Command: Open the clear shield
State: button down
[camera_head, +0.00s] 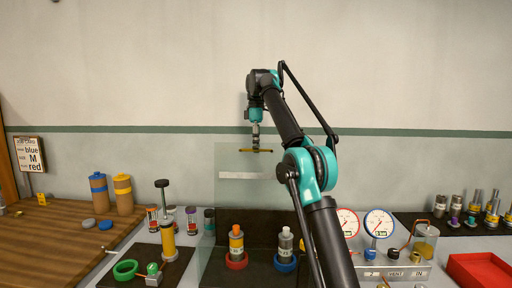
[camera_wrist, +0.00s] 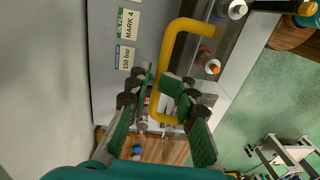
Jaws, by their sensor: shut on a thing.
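The clear shield (camera_head: 228,160) is a see-through panel standing up in front of the wall, behind the two pipe fittings, with a white strip (camera_head: 240,175) across it. Its yellow handle (camera_head: 262,151) is near the panel's upper part. In the wrist view the handle (camera_wrist: 171,55) is a large yellow bar running between my fingers. My gripper (camera_head: 256,146) is shut on the handle; its fingers (camera_wrist: 158,88) also show in the wrist view. My arm hides the panel's right part, and its lower edges are hard to make out.
Below the panel stand an orange-topped fitting in a red ring (camera_head: 236,262) and a white-topped one in a blue ring (camera_head: 285,262). Gauges (camera_head: 379,224) and a red tray (camera_head: 480,270) are at right. A yellow post (camera_head: 167,240) is at left. The wall space above is free.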

jog(key=c, duration=1.6)
grip_release()
jog(key=shift+w+d+f, duration=0.15)
jog(key=shift+w+f, duration=0.5)
jog(key=shift+w, duration=0.35)
jog(key=shift+s+a+r, duration=0.15)
jog(key=shift+s+a, duration=0.05)
jog(key=shift+s, duration=0.1)
